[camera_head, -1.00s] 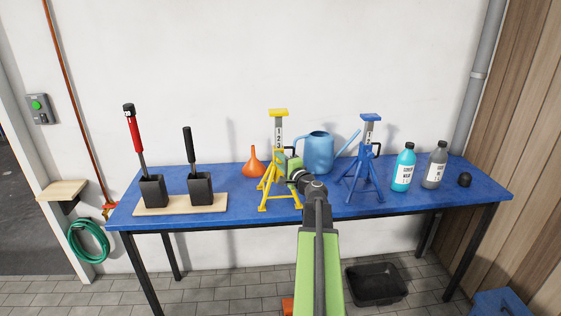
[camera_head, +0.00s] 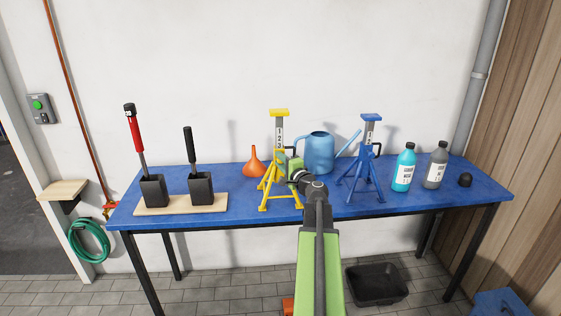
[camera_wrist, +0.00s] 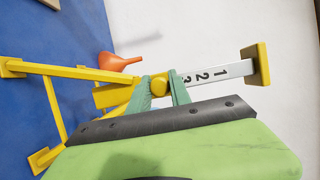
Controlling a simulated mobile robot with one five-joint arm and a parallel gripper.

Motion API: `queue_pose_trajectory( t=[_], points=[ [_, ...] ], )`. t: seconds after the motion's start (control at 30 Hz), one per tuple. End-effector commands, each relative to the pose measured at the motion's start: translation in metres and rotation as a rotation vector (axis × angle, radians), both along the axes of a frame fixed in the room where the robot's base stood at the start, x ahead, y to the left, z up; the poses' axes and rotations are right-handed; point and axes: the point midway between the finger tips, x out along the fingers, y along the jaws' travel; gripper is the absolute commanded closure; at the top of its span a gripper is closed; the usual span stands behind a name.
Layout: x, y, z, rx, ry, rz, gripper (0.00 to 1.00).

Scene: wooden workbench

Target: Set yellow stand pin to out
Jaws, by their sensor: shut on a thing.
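The yellow jack stand (camera_head: 267,188) stands upright on the blue bench, left of its middle. Its grey numbered post with a yellow top rises above the legs. My gripper (camera_head: 284,156) is at the right side of the stand, at the base of the post. The numbers 1, 2 and 3 show on the post (camera_wrist: 215,72). How deep the pin sits is hidden behind the fingers and knob.
A blue jack stand (camera_head: 365,175) and blue watering can (camera_head: 320,152) stand to the right. An orange funnel (camera_head: 253,163) is close behind the yellow stand. Two bottles (camera_head: 405,168) are farther right; two black lever sockets (camera_head: 201,189) stand on a board at left.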

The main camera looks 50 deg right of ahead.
Motion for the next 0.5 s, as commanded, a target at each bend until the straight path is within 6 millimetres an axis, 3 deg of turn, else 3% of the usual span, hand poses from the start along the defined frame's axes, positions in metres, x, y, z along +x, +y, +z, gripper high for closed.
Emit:
queue_pose_trajectory(
  t=[0.23, 0.5],
  points=[
    [-0.030, 0.022, 0.000, -0.001, 0.001, -0.006, 1.00],
    [-0.030, 0.022, 0.000, -0.001, 0.000, -0.006, 1.00]
  ],
)
